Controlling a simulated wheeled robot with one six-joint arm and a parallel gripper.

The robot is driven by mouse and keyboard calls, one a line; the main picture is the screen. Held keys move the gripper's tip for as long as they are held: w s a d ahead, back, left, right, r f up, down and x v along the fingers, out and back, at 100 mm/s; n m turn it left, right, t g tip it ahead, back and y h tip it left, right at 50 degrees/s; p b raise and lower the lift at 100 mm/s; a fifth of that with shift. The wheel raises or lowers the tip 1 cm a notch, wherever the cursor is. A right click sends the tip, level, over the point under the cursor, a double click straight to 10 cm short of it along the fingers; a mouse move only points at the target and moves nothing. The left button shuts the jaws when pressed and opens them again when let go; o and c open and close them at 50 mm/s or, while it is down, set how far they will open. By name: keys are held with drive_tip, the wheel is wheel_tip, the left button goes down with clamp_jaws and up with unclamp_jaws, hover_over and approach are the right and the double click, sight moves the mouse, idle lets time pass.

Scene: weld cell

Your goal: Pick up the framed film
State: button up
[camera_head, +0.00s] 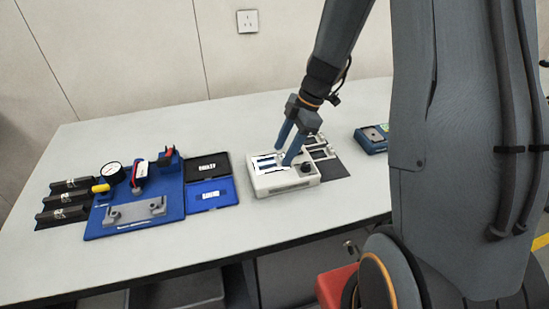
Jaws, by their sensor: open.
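My gripper (283,156) has two blue fingers spread apart, pointing down over a white box-shaped device (290,187) with a black knob. Bright panes with dark edges (266,164) show on the device's top, left of the fingers; they may be the framed film, but I cannot tell for sure. Small light and dark framed pieces (318,147) lie on a dark mat (331,168) just right of the device. The fingers hide part of the device's top. I see nothing held between them, and cannot tell if they touch anything.
A blue fixture board (165,219) with a dial gauge (112,172) and a red-handled clamp stands at left. Several black blocks (66,199) lie beside it. An open blue-and-black case (212,193) lies left of the device. A blue instrument (372,139) sits at right. The front table is clear.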

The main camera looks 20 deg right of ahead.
drive_tip(key=shift+a+f, duration=0.2)
drive_tip(key=shift+f, duration=0.25)
drive_tip(key=c, duration=0.8)
drive_tip(key=shift+o, duration=0.2)
drive_tip(key=shift+r, duration=0.1)
